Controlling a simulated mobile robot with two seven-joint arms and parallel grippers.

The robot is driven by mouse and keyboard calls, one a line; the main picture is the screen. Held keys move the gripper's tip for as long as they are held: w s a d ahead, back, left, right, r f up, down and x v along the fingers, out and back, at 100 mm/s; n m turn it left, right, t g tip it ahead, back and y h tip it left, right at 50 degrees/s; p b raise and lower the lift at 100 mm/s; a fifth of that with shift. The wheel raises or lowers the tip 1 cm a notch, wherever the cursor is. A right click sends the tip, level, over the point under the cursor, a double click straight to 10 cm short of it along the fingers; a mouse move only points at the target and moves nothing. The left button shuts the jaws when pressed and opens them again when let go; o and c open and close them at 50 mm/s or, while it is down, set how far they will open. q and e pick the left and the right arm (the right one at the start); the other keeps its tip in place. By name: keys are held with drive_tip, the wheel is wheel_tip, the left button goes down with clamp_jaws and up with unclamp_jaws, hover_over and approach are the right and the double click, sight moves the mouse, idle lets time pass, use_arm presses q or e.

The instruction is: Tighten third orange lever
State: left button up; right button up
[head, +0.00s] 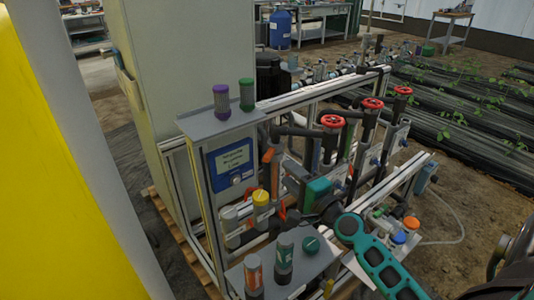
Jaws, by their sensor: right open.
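The fertigation skid (305,95) stands in the middle, with pipes, valves and small orange levers. One orange lever (282,211) shows low on the skid beside the yellow-capped cylinder (261,205). Another orange piece (349,171) shows farther right among the pipes. I cannot tell which lever is the third. My right gripper (302,216) is open at the end of the black and teal arm, close to the low orange lever. Its fingers are small and dark against the skid, and contact cannot be made out. My left gripper is not in view.
Red handwheels (331,121) stand on the pipes behind the gripper. A grey panel with a blue label (232,162) is to the left. Cylinders (284,255) stand on a grey plate in front. A tall grey cabinet (185,70) stands behind. Bare soil lies to the right.

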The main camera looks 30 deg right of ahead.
sight(270, 158)
drive_tip(key=w, duration=1)
drive_tip(key=shift+w, duration=0.1)
clamp_jaws()
idle(0.3)
